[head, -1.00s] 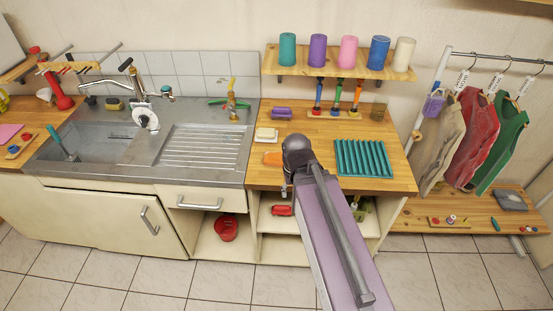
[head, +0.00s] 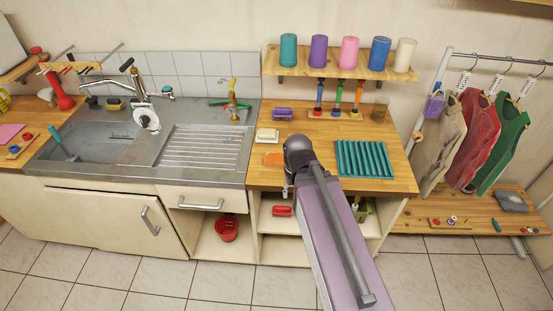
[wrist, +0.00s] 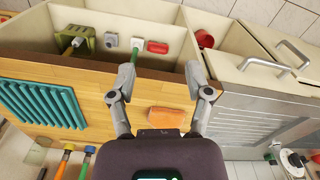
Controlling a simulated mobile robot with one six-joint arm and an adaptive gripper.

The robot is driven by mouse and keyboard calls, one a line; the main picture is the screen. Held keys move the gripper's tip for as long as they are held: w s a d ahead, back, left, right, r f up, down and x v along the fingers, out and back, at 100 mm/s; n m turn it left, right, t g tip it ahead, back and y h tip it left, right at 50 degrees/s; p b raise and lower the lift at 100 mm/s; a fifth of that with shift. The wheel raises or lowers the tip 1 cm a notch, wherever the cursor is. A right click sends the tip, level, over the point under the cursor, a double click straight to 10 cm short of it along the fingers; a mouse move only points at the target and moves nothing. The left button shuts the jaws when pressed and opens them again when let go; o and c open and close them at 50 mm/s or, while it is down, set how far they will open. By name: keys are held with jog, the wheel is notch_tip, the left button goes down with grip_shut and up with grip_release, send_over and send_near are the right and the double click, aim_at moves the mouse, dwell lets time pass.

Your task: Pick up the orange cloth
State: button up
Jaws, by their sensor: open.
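The orange cloth (head: 272,159) lies on the wooden counter (head: 320,128), near the sink unit and just left of my arm's end. In the wrist view the cloth (wrist: 166,116) is a small, flat, folded piece, seen between my two fingers and closer to the palm than the tips. My gripper (wrist: 160,78) is open and empty, with its fingertips spread over the counter's front edge and the shelf below. The fingers do not visibly touch the cloth. In the head view my arm hides most of the gripper.
A teal ribbed rack (head: 364,158) stands to the right on the counter. A cream block (head: 267,134) lies behind the cloth, with a purple roll (head: 282,114) further back. The metal sink unit (head: 205,147) is at left. Open shelves below hold a red item (head: 282,211).

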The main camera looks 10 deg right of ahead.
jog(key=shift+o, duration=0.6)
notch_tip(320, 180, up, 5)
jog(key=n+p, duration=0.5)
jog(key=n, duration=0.9)
send_over(277, 153)
jog(key=shift+w, duration=0.1)
jog(key=shift+f, duration=0.1)
notch_tip(277, 153, down, 8)
jog(key=b, duration=0.8)
jog(key=shift+f+b, duration=0.25)
jog(key=shift+b, duration=0.05)
jog(key=shift+f, duration=0.1)
jog(key=shift+f+b, duration=2.5)
jog(key=shift+b, duration=0.1)
